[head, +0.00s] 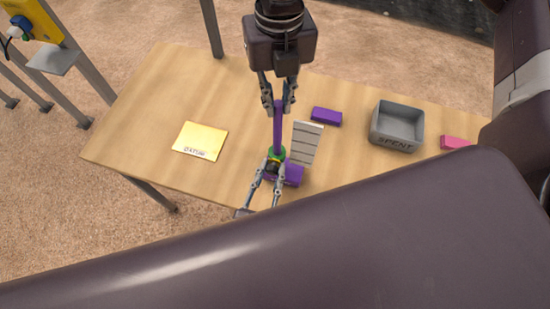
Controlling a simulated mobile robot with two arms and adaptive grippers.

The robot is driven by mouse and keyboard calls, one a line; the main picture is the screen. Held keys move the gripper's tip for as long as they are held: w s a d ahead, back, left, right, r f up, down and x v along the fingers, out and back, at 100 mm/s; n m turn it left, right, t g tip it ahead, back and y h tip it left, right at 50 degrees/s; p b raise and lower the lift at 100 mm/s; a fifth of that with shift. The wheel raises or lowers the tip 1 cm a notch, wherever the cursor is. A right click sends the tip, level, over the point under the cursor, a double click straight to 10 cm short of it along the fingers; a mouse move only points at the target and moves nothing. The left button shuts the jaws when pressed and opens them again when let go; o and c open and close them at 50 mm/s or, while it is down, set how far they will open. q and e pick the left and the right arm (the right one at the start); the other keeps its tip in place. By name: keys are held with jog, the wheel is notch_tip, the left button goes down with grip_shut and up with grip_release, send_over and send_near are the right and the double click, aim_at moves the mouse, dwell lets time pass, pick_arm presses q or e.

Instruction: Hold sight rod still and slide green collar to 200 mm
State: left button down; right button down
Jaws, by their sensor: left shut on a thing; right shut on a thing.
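The sight rod (278,135) is purple and shows as a straight bar in the middle of the table. The green collar (279,152) is around its lower part, just above a purple block-like piece (293,175). My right gripper (278,106) is shut on the rod's upper end. My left gripper (273,167) comes from below, its fingertips at the green collar and shut on it; the fingers partly hide the collar. A pale plate with dark cross lines (306,143) is just right of the rod. No 200 mm figure is readable.
A yellow plate marked DATUM (200,140) lies at left. A purple block (327,116), a grey box marked SPENT (397,142) and a pink block (456,142) are at right. My large dark arm covers the table's near right part. The table (150,110) is clear around the DATUM plate.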

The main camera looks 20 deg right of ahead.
pick_arm(q)
jog(key=shift+r, duration=0.1)
jog(key=shift+r, duration=4.55)
jog(key=c, duration=1.7)
grip_release()
jog(key=shift+o, duration=0.4)
jog(key=shift+f, duration=0.1)
jog(key=v, duration=0.6)
jog(key=shift+s+a, duration=0.1)
